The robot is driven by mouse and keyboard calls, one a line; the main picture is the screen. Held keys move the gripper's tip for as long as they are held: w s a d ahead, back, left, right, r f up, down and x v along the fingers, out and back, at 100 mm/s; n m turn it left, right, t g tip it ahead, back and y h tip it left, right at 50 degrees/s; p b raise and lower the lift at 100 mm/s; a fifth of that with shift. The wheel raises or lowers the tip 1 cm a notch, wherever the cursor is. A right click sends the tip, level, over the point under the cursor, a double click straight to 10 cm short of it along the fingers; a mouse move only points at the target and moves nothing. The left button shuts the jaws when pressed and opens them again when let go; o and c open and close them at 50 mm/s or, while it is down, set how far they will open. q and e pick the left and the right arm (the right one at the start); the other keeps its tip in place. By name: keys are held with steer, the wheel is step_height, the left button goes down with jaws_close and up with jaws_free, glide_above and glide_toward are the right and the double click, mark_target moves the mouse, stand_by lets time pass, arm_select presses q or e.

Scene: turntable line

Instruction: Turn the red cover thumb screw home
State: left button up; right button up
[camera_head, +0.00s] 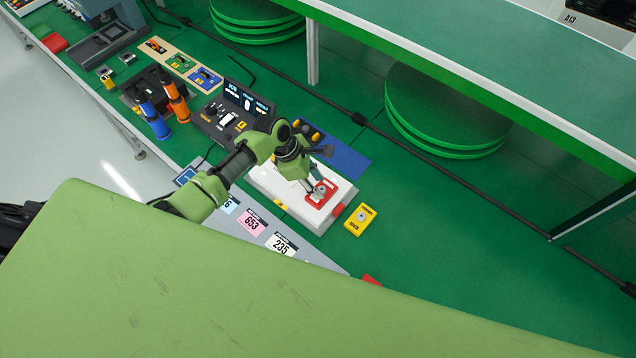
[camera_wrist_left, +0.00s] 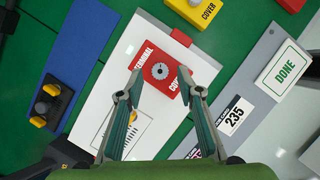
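The red cover (camera_head: 327,200) lies on a white housing (camera_head: 268,184); in the left wrist view the cover (camera_wrist_left: 152,51) reads "TERMINAL". Its thumb screw, a grey toothed knob (camera_wrist_left: 160,71), sits on the red cover; how deep it is seated I cannot tell. My left gripper (camera_head: 314,188) is over the cover, pointing down. In the left wrist view its two fingers (camera_wrist_left: 159,73) are open, one on each side of the knob, with visible gaps between. My right gripper is not in view.
A yellow block (camera_head: 360,220) labelled "COVER" stands right of the housing. A blue mat (camera_head: 348,161) with a dark piece lies behind. A grey strip with number cards (camera_head: 281,244) runs in front. Orange (camera_head: 177,104) and blue (camera_head: 154,121) drivers stand left. Green table at right is clear.

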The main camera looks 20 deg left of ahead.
arm_select(q)
steer(key=shift+d+f, duration=0.2)
steer(key=shift+f, duration=0.2)
steer(key=shift+w+f, duration=0.1)
steer(key=shift+f, duration=0.1)
